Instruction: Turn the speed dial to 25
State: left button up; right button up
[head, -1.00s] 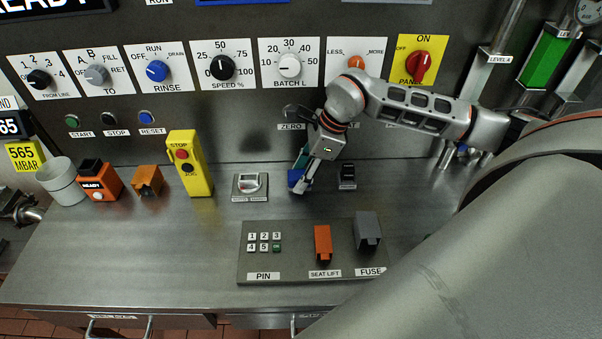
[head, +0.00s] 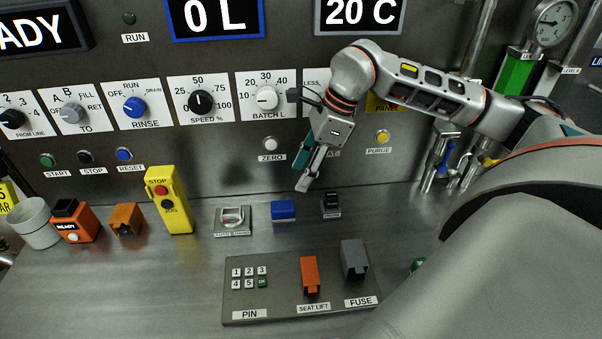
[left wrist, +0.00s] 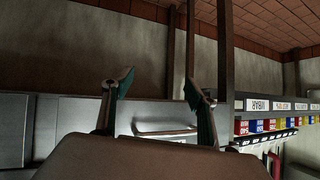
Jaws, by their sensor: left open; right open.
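The speed dial (head: 201,102) is a black knob on a white plate marked 0 to 100, in the upper middle of the panel in the head view. Its pale pointer mark appears to point up, close to 50. My right gripper (head: 307,172) hangs in front of the panel, right of and lower than the dial, pointing down. It is open and empty, apart from the dial. My left gripper (left wrist: 158,88) shows only in the left wrist view, with its two fingers spread and nothing between them. The dial is not in that view.
The batch dial (head: 266,98) is right of the speed dial and the blue rinse dial (head: 134,107) is left. A yellow stop/jog box (head: 168,200) stands on the bench. A blue block (head: 283,209) lies below my right gripper. The panel below the speed dial is clear.

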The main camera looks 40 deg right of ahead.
aim_at(201, 102)
jog(key=k+j, duration=0.8)
